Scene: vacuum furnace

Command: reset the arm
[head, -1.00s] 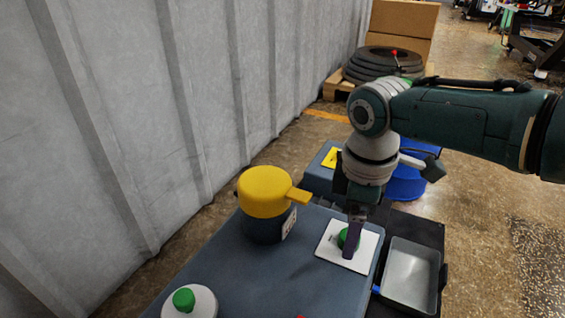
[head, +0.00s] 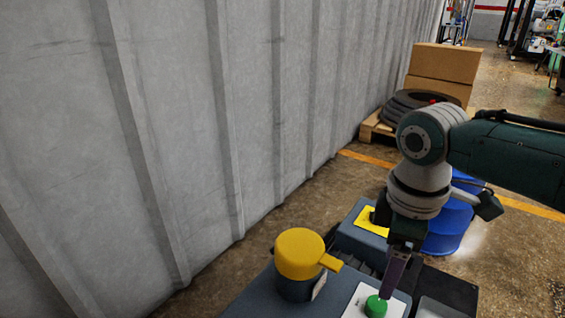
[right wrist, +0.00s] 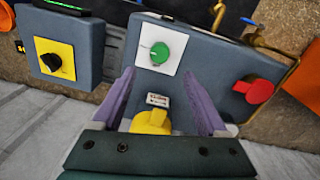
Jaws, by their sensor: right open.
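My right gripper (head: 388,296) points down near a green knob (head: 376,306) on a white plate (head: 352,304), at the bottom of the head view. One purple finger shows there, its tip just above and beside the knob. In the right wrist view the two purple fingers of the gripper (right wrist: 158,76) are spread apart with nothing held between them. The green knob (right wrist: 159,53) stands beyond the fingertips, whole and uncovered on its white plate (right wrist: 173,68). I cannot tell the exact gap. My left gripper is not in view.
A yellow-capped dark device (head: 299,255) stands left of the gripper; its yellow part (right wrist: 150,121) shows between the fingers. A red knob (right wrist: 260,91) lies to the right in the wrist view. A blue drum (head: 446,225) stands behind my arm. A grey corrugated wall (head: 180,120) fills the left.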

